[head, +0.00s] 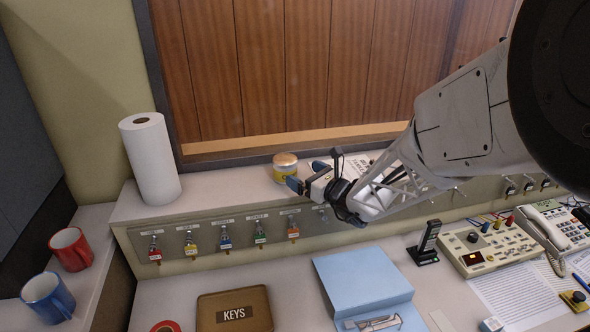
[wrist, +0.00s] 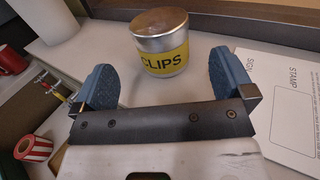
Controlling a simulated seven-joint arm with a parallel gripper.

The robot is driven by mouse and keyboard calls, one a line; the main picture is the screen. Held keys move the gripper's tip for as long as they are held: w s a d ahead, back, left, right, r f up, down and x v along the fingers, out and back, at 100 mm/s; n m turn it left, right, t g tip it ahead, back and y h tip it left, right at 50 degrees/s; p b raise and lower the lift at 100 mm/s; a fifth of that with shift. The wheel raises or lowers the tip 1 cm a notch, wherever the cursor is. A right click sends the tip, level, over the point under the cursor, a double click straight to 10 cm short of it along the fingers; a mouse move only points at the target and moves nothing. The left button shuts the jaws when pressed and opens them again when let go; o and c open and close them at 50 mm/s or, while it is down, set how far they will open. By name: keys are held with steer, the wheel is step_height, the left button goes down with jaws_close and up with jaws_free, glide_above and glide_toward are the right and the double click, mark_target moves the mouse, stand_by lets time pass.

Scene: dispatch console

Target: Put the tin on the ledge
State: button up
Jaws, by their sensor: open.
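The tin (head: 285,164) is a small silver can with a yellow label, standing upright on the raised ledge (head: 238,195) above the row of key hooks. In the wrist view the tin (wrist: 161,45) shows the word CLIPS and stands just beyond the fingertips, roughly centred between them. My gripper (head: 303,180) is open and empty, reaching over the ledge from the right. In the wrist view its two blue finger pads (wrist: 160,78) are spread apart.
A paper towel roll (head: 151,158) stands on the ledge at left. A sheet marked STAMP (wrist: 287,110) lies right of the gripper. Key hooks with coloured tags (head: 225,238) line the ledge front. Below are a KEYS tray (head: 205,312), a blue folder (head: 362,277) and two mugs (head: 71,249).

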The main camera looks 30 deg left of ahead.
steer(key=shift+v, duration=1.8)
steer(key=s+d+r+n+g+h, duration=0.1)
steer(key=s+d+r+n+h, duration=0.2)
steer(key=d, duration=0.4)
steer(key=s+d+r+n+g+h, duration=0.1)
steer(key=s+d+r+n+g, duration=0.1)
steer(key=s+d+n, duration=0.3)
steer(key=s+d+r+n+g+h, duration=0.1)
steer(key=s+d+r+n, duration=0.2)
steer(key=d, duration=0.5)
steer(key=s+d+n+t+h, duration=0.1)
steer(key=s+d+n+h, duration=0.2)
steer(key=d, duration=0.7)
steer(key=s+d+n+h, duration=0.3)
steer(key=s+d+h, duration=0.2)
steer(key=s+d, duration=0.3)
steer(key=s+d+n+t+h, duration=0.1)
steer(key=s+d+n+h, duration=0.2)
steer(key=d, duration=1.1)
steer(key=s+h, duration=0.1)
steer(key=s, duration=0.2)
steer(key=shift+r+n+t+h, duration=0.2)
steer(key=shift+n+t+h, duration=0.1)
steer(key=shift+h, duration=0.1)
